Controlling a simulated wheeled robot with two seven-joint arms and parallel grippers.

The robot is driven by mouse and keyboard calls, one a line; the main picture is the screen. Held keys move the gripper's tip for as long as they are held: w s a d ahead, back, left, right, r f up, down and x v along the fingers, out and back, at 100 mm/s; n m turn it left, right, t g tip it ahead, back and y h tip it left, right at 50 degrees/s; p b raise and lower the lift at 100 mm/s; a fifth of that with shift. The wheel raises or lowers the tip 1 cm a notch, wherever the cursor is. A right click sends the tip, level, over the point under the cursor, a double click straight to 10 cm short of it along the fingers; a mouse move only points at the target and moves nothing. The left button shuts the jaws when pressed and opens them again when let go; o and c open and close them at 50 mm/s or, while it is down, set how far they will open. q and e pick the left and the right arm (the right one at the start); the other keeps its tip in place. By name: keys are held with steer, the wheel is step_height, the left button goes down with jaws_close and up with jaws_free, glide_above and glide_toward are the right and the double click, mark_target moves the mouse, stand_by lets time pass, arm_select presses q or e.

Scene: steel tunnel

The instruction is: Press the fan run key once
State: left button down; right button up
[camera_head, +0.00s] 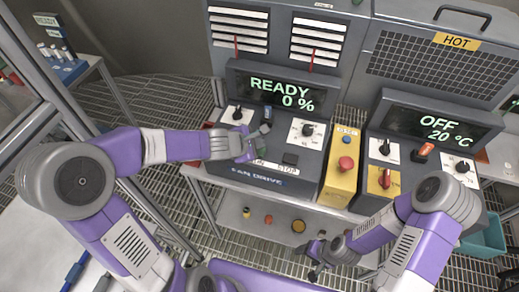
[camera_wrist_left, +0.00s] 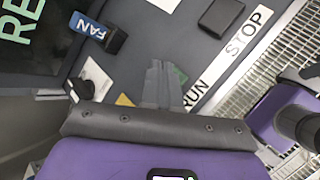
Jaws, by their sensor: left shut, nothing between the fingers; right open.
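The fan drive console (camera_head: 310,188) stands ahead, its display (camera_head: 281,95) reading READY 0 %. My left gripper (camera_head: 250,152) is over the console's front left; its shut, empty fingers (camera_wrist_left: 160,75) show in the left wrist view. A green key (camera_wrist_left: 181,76), beside the RUN label (camera_wrist_left: 196,92), is partly hidden behind the fingers. I cannot tell whether they touch it. The black key (camera_wrist_left: 221,15) by the STOP label (camera_wrist_left: 247,33) is clear of the gripper; it also shows in the head view (camera_head: 290,159). My right gripper (camera_head: 316,262) is open and empty, low in front of the consoles.
A blue FAN-tagged switch (camera_wrist_left: 97,33) and a white-plated knob (camera_head: 307,130) are close to the left gripper. A yellow panel with a red button (camera_head: 346,163) stands to the right. Beyond it is a second console, its display (camera_head: 437,127) reading OFF 20 °C.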

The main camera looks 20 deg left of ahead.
arm_select(q)
steer(key=shift+f, duration=0.1)
steer(key=shift+f+b, duration=0.35)
steer(key=shift+b, duration=0.05)
steer(key=shift+f+b, duration=0.45)
stand_by(0.6)
steer(key=shift+r, duration=0.1)
steer(key=shift+r+p, duration=0.8)
steer(key=shift+p, duration=0.1)
step_height(320, 180, up, 5)
steer(key=p, duration=0.5)
